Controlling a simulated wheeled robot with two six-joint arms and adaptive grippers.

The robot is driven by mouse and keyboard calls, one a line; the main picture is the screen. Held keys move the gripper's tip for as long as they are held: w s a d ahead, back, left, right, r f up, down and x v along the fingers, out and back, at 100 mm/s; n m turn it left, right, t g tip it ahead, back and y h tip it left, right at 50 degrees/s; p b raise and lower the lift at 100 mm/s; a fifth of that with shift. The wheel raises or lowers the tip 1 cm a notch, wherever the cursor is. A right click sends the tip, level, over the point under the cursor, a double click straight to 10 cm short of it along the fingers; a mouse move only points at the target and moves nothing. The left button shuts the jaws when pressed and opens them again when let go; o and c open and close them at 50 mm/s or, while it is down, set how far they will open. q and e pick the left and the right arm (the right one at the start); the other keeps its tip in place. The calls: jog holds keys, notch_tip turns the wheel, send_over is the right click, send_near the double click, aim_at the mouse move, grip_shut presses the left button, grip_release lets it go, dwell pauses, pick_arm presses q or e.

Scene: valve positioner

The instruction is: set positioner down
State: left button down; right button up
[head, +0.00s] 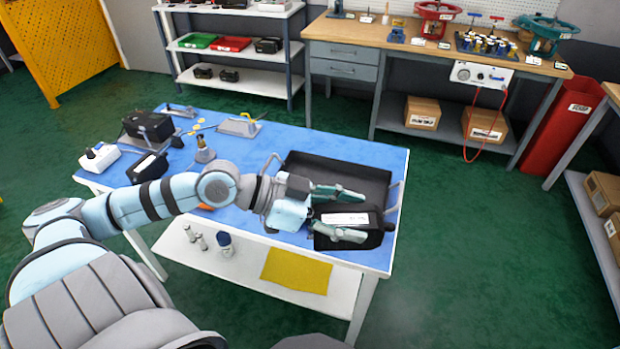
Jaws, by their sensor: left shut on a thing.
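The positioner (372,234) is a black box with a white label on its top. It is at the front part of the black tray (335,168), at the right end of the blue-topped bench. My left gripper (346,213) comes in from the left and is shut on the positioner, one finger across its far side and one across its near side. I cannot tell whether the positioner's underside touches the tray. The back of the tray is empty. My right gripper is not in view.
The blue bench top (290,142) holds a second black device (147,167), a dark case (148,126), a white device (100,157) and a small brass fitting (205,151) on the left. A metal handle stands at the tray's right side. A workbench (400,38) stands behind.

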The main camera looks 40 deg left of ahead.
pick_arm(q)
jog(key=w+a+n+t+y+b, duration=0.2)
jog(key=w+a+n+y+b, duration=0.1)
jog(key=w+a+n+y, duration=0.55)
jog(key=w+a+n+t+y+b, duration=0.25)
jog(key=w+a+n+y, duration=0.3)
jog(key=w+a, duration=0.6)
jog(key=shift+y, duration=0.4)
jog(key=a+f+b, duration=0.1)
jog(key=f, duration=0.5)
jog(key=s+a+f+b, duration=0.1)
jog(key=f+b, duration=0.1)
jog(key=f, duration=0.5)
jog(key=s+f+b, duration=0.1)
jog(key=f+b, duration=0.1)
jog(key=f, duration=0.4)
jog(key=shift+s+a+f, duration=0.25)
jog(key=shift+a, duration=0.15)
jog(key=c, duration=0.8)
grip_release()
jog(key=shift+o, duration=0.4)
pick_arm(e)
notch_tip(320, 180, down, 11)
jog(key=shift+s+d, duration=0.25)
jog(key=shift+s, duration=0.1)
pick_arm(q)
jog(key=shift+r, duration=0.1)
